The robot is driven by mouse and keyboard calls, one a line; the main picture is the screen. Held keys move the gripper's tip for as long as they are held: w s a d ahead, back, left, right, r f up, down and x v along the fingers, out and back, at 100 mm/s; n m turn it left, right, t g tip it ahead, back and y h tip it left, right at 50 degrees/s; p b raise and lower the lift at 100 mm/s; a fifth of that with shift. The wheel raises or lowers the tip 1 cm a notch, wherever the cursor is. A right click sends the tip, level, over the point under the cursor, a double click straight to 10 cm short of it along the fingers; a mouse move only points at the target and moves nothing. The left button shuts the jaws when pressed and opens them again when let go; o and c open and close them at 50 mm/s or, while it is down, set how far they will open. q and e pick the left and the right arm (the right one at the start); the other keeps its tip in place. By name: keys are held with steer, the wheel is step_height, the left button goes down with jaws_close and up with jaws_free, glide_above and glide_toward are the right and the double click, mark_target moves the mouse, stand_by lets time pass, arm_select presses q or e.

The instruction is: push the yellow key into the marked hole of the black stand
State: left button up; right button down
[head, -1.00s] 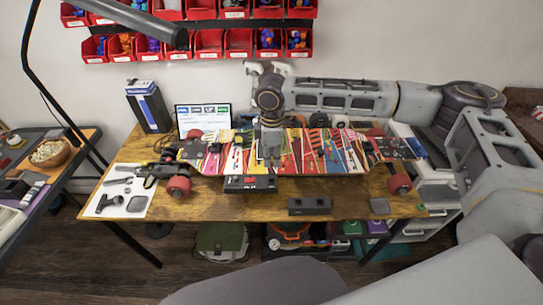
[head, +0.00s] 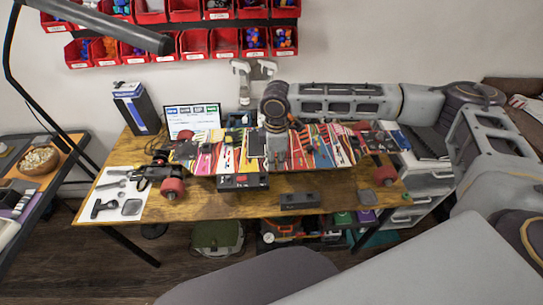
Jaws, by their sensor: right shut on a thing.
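My right gripper (head: 277,164) points down over the middle of the colourful skateboard (head: 328,150). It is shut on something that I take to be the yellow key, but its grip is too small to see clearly. A low black box with a few red and pale marks (head: 242,182) lies at the board's front edge; it looks like the black stand. I cannot make out its marked hole. The gripper is behind this box and to its right. My left gripper is out of view.
The skateboard lies across the wooden table (head: 225,207), with red wheels (head: 172,188) at its ends. A small dark block (head: 300,200) lies at the front. Tools lie on a white mat (head: 128,190) at left. A screen (head: 192,119) and tall box (head: 137,108) stand behind.

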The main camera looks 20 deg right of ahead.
steer(key=s+d+p, duration=0.4)
steer(key=shift+d, duration=0.2)
stand_by(0.8)
steer(key=shift+f, duration=0.2)
steer(key=shift+f+b, duration=1.1)
steer(key=shift+f, duration=5.3)
steer(key=shift+f, duration=0.7)
